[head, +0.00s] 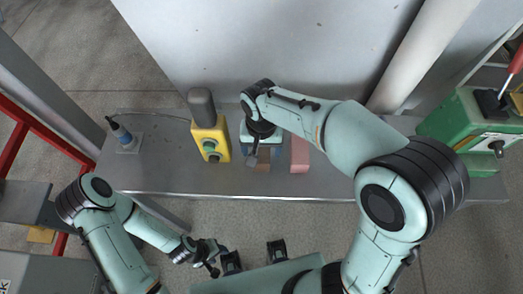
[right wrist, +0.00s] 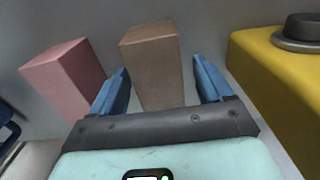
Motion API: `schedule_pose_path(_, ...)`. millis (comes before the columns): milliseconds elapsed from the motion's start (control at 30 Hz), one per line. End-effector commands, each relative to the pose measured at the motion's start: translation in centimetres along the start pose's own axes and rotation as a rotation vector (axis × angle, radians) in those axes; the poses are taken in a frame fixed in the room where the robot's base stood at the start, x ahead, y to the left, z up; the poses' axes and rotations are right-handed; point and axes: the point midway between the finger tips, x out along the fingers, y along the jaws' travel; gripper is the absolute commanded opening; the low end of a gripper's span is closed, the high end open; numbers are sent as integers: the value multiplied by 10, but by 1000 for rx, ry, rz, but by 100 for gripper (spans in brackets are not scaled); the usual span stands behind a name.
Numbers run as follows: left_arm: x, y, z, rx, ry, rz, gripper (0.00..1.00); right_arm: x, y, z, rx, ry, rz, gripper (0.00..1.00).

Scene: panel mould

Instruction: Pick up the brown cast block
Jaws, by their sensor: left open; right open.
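The brown cast block (right wrist: 152,62) stands upright in the right wrist view. In the head view only a small part of the brown block (head: 264,159) shows beside my right gripper, on the metal bench. My right gripper (right wrist: 161,68) is open, with one blue finger on each side of the block and a visible gap at both sides. In the head view my right gripper (head: 256,158) reaches down over the bench and partly hides the block. My left gripper (head: 218,259) is open and empty, low in front of the bench, away from the block.
A pink block (head: 300,154) stands close to the brown one, left of it in the right wrist view (right wrist: 64,76). A yellow button box (head: 210,141) stands on the other side.

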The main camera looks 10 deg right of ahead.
Motion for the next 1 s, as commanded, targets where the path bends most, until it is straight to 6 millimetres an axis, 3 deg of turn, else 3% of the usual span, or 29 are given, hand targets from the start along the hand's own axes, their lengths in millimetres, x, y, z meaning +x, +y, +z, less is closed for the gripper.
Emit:
schedule_pose_path(100,3,-1,1,-1,-1,-1,51,10,0,0,1,-1,1,79)
schedule_pose_path(333,2,-1,1,0,-1,0,51,10,0,0,1,0,0,79)
schedule_pose_path(533,2,-1,1,0,-1,0,51,9,0,0,1,0,0,14)
schedule_pose_path(833,2,-1,0,0,-1,0,51,8,0,0,0,1,-2,12)
schedule_pose_path(1000,-2,1,0,0,1,0,51,-5,-1,-1,0,2,-4,12)
